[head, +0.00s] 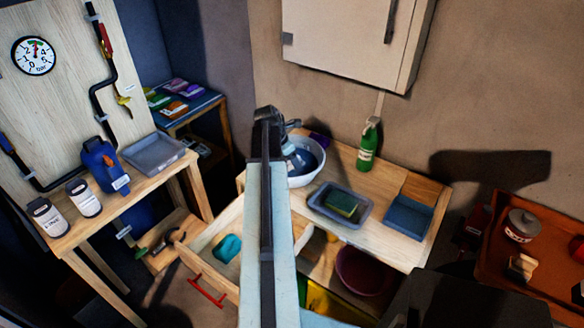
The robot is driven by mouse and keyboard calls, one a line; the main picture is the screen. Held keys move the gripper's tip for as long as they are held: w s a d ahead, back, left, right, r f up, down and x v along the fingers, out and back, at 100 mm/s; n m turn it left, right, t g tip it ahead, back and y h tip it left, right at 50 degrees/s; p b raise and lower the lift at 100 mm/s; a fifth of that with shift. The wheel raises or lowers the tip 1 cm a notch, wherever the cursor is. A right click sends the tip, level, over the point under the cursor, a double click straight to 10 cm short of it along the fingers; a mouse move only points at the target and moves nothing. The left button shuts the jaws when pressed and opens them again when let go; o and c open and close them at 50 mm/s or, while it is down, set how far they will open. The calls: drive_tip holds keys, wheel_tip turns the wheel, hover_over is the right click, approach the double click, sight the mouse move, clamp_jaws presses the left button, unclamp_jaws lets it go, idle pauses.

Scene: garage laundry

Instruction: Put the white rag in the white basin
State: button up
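The white basin (306,181) stands on the wooden table at the back, just right of my arm. Its inside looks blue, and a pale blue shape shows at its left side, partly hidden by my arm. I cannot make out a white rag anywhere in the head view. My gripper (270,120) is at the far end of my raised arm, in front of the basin's left side in the picture. The arm hides its fingers, so I cannot tell whether it is open or holds anything.
A grey tray with a green-yellow sponge (342,204), a blue tray (408,216) and a green bottle (367,146) share the table. An open drawer (205,237) holding a teal item (228,248) juts out. A blue jug (104,165) stands on the left bench.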

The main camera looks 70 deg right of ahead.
drive_tip(key=shift+f, duration=0.6)
drive_tip(key=o, duration=1.4)
drive_tip(key=shift+c, duration=0.2)
drive_tip(key=shift+r+p, duration=0.3)
drive_tip(key=p+v, duration=1)
drive_tip(key=v, duration=0.1)
drive_tip(key=shift+a+r+p, duration=0.15)
drive_tip(key=shift+r+p, duration=0.2)
drive_tip(key=shift+p, duration=0.05)
drive_tip(key=shift+w, duration=0.2)
